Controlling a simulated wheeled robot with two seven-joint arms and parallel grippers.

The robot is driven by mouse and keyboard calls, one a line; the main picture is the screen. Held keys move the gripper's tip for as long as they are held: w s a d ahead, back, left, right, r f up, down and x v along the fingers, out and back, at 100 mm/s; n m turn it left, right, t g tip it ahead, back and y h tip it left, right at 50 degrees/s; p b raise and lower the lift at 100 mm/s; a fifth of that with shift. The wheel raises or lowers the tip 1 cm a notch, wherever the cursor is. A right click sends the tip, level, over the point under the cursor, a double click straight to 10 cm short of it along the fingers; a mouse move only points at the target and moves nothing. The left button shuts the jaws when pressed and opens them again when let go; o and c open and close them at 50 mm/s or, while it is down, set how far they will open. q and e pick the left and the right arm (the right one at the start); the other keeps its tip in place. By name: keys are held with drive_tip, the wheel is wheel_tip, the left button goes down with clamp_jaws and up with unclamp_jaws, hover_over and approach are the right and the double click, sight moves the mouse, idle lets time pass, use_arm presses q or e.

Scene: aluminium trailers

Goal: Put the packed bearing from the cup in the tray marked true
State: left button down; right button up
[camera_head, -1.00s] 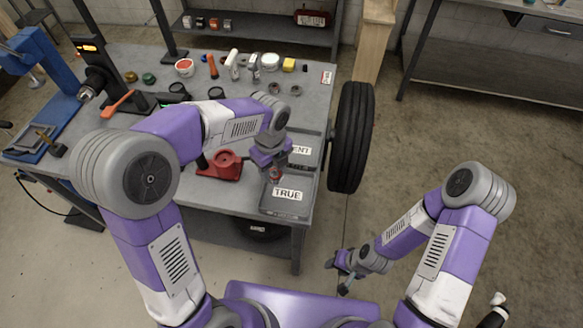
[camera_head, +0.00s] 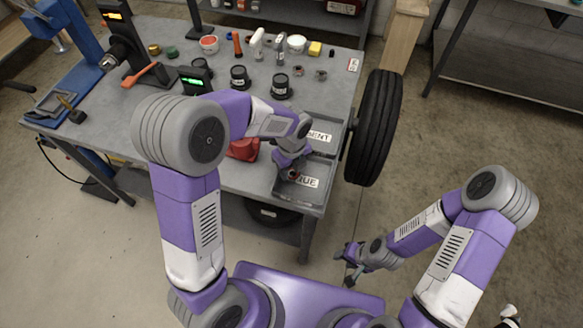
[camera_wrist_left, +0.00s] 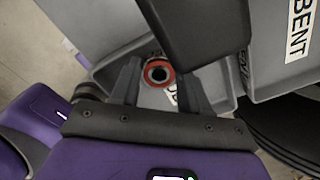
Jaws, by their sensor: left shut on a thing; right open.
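My left gripper (camera_head: 293,176) is shut on the packed bearing, a small ring with a red rim and dark centre. In the left wrist view the bearing (camera_wrist_left: 158,73) sits between the two fingertips. The grey tray marked TRUE (camera_head: 300,199) is at the table's near right corner, its label partly hidden by my gripper. The gripper and bearing are over this tray; I cannot tell whether the bearing touches its floor. Dark cups (camera_head: 280,88) stand further back on the table. My right gripper (camera_head: 353,265) is open and empty, off the table at the lower right.
The tray marked BENT (camera_head: 332,124) adjoins the TRUE tray on its far side and also shows in the wrist view (camera_wrist_left: 268,75). A black tyre (camera_head: 374,128) stands by the table's right edge. A red object (camera_head: 243,149) lies left of the trays, partly behind my arm.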

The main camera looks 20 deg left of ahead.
sight(292, 173)
use_arm(q)
drive_tip(key=c, duration=0.8)
unclamp_jaws()
drive_tip(key=shift+f, duration=0.1)
wheel_tip(292, 173, up, 12)
drive_tip(key=p, duration=0.3)
drive_tip(key=shift+s+r, duration=0.1)
drive_tip(key=shift+r, duration=0.1)
